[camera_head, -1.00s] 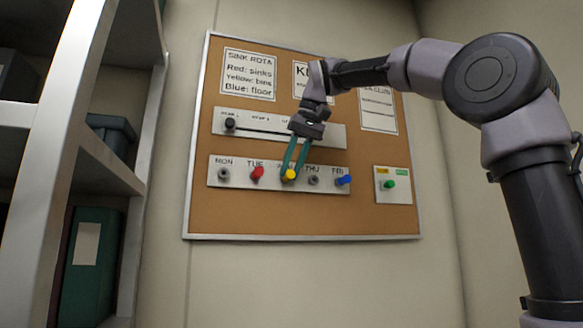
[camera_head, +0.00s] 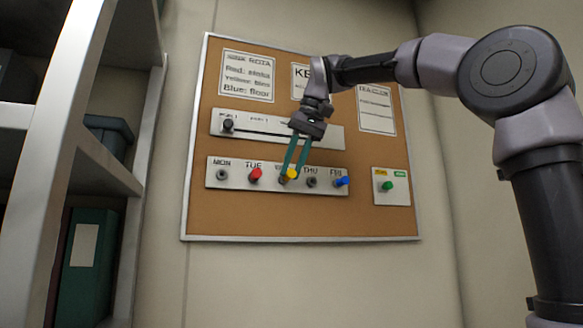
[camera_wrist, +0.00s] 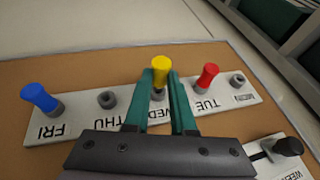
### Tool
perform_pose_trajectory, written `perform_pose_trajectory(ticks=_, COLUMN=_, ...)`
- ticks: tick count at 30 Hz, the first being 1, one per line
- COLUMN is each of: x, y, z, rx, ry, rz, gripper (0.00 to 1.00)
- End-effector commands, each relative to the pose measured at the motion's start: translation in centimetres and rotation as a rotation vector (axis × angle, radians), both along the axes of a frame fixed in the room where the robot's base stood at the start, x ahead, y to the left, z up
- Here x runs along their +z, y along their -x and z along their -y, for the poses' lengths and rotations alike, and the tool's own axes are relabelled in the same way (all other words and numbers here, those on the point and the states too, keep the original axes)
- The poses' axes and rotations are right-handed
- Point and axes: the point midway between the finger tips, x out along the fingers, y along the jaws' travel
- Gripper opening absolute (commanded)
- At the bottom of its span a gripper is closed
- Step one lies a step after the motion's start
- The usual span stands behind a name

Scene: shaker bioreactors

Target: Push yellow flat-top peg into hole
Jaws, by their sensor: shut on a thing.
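The yellow peg (camera_head: 291,174) stands at the WED place of the weekday strip (camera_head: 240,183). In the wrist view the yellow peg (camera_wrist: 160,64) has a flat yellow top and sticks up from a grey collar (camera_wrist: 158,94). My gripper (camera_head: 290,172) comes down from above with its two teal fingers at the peg. In the wrist view my gripper (camera_wrist: 161,85) is shut with one finger on each side of the peg. The fingers partly hide the WED label, and how deep the peg sits cannot be seen.
The red peg (camera_head: 255,175) at TUE and blue peg (camera_head: 342,181) at FRI flank the work spot. MON and THU (camera_head: 312,182) hold empty grey sockets. A slider strip (camera_head: 228,124) lies above, and a green-peg plate (camera_head: 388,186) to the right. Shelving (camera_head: 100,165) stands left.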

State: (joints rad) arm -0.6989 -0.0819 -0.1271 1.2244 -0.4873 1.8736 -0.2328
Motion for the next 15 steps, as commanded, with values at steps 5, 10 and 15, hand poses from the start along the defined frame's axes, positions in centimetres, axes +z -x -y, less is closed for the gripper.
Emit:
perform_pose_trajectory(ticks=5, x=-0.03, y=0.46, z=0.18, rx=-0.001, ry=0.001, rz=0.000, gripper=0.00)
perform_pose_trajectory(ticks=10, x=-0.05, y=0.57, z=0.18, rx=-0.001, ry=0.001, rz=0.000, gripper=0.00)
perform_pose_trajectory(ticks=15, x=-0.04, y=0.58, z=0.18, rx=-0.001, ry=0.001, rz=0.000, gripper=0.00)
